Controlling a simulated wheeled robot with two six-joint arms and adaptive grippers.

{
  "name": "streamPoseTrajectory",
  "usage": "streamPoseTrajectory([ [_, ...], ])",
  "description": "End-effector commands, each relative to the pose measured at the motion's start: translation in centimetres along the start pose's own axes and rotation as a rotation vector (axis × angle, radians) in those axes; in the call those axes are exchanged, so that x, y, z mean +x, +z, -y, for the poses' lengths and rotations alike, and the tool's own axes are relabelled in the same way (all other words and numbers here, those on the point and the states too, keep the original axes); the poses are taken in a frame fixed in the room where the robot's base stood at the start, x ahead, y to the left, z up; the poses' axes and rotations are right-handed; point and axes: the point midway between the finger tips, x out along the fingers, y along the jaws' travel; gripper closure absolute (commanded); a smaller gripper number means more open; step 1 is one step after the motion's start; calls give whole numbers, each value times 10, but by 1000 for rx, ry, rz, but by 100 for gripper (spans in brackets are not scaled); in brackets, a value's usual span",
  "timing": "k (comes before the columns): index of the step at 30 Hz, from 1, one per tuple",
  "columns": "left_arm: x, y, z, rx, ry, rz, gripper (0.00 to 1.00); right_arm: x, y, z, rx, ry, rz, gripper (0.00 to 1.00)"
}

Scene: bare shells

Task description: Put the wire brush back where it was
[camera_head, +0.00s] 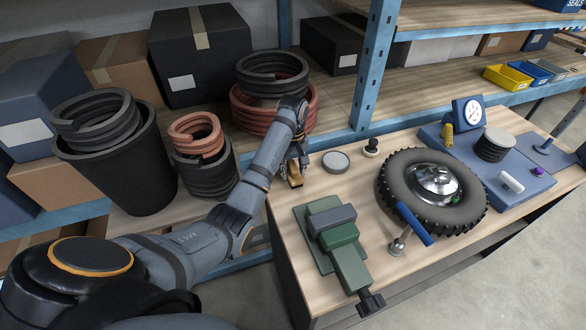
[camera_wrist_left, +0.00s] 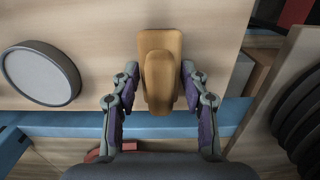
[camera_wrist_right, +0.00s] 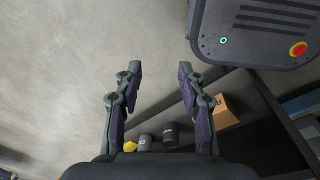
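The wire brush (camera_head: 294,179) is a small orange-brown block at the back left edge of the workbench (camera_head: 345,195). My left gripper (camera_head: 300,155) is above it. In the left wrist view the brush (camera_wrist_left: 161,75) sits between the two fingertips, which are spread either side with narrow gaps. Its bristles are hidden, and I cannot tell whether it rests fully on the bench. My right gripper (camera_wrist_right: 160,68) is open and empty, over bare floor; it does not show in the head view.
A round grey disc (camera_head: 336,162) lies close to the brush. A green vise (camera_head: 335,240), a tyre (camera_head: 432,190), a hammer-like tool (camera_head: 408,228) and a blue board with dial (camera_head: 467,113) crowd the bench. A shelf (camera_head: 330,92) with hoses and boxes stands behind.

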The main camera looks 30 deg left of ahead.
Motion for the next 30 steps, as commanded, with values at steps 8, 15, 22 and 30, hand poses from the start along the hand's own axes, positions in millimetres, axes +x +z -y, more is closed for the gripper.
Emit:
streamPoseTrajectory([
  [8, 0, 0, 0, 0, 0, 0, 37, 0, -7, -4, -1, 5, -10, 60],
  [15, -3, 0, 0, 0, 1, -1, 37, 4, -11, -6, -2, 7, -17, 60],
  [22, -47, 0, 0, 0, 1, -1, 37, -27, -13, -8, -2, 7, -16, 60],
  [30, -108, 0, 0, 0, 0, 0, 37, -90, -18, -12, -2, 7, -15, 60],
])
